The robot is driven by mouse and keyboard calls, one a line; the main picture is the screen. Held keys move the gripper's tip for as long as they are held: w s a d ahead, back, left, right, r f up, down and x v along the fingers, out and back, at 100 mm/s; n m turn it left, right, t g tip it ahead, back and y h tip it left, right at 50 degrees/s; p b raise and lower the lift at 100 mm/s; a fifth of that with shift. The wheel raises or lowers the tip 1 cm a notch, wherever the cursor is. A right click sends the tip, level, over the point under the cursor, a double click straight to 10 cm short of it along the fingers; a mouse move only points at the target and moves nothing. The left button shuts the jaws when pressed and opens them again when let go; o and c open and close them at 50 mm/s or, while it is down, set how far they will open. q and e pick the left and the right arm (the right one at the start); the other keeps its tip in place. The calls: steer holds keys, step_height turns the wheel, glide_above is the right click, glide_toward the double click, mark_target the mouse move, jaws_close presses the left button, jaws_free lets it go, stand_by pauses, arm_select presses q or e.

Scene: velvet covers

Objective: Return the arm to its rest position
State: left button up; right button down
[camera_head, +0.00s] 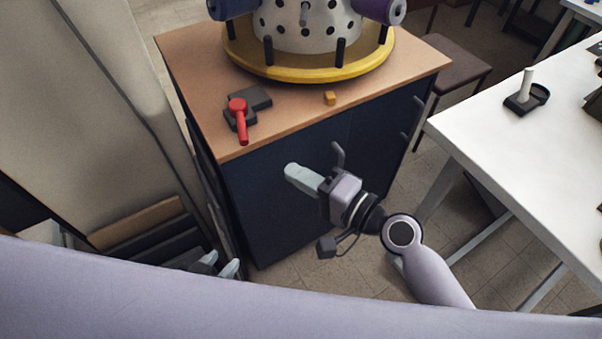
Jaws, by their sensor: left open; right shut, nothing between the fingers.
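My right gripper (303,179) is in front of the dark cabinet (290,200), below the front edge of its wooden top. Its fingers are closed together with nothing between them, pointing left. The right arm comes in from the lower right, bent at a round joint. My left gripper (218,266) shows only as two pale fingertips, apart and empty, at the lower left of the cabinet. The rest of the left arm is hidden behind a pale part of my body across the bottom.
On the wooden top (195,60) are a red-handled thing (240,120) by dark blocks, a small yellow cube (330,98) and a white perforated drum (300,28) on a yellow base (290,72). A white table (520,150) and a stool (445,62) stand right.

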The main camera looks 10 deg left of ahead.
stand_by(0.3)
steer(key=s+d+f+n+t+h+p, duration=0.1)
steer(key=s+d+f+h, duration=0.5)
steer(key=d, duration=0.6)
steer(key=s+d+f+n+h+p, duration=0.4)
steer(key=s+d+f+n+h, duration=0.2)
steer(key=d, duration=0.7)
steer(key=shift+d+f+n+t+h, duration=0.2)
steer(key=shift+n+t+h, duration=0.1)
steer(key=shift+t, duration=0.1)
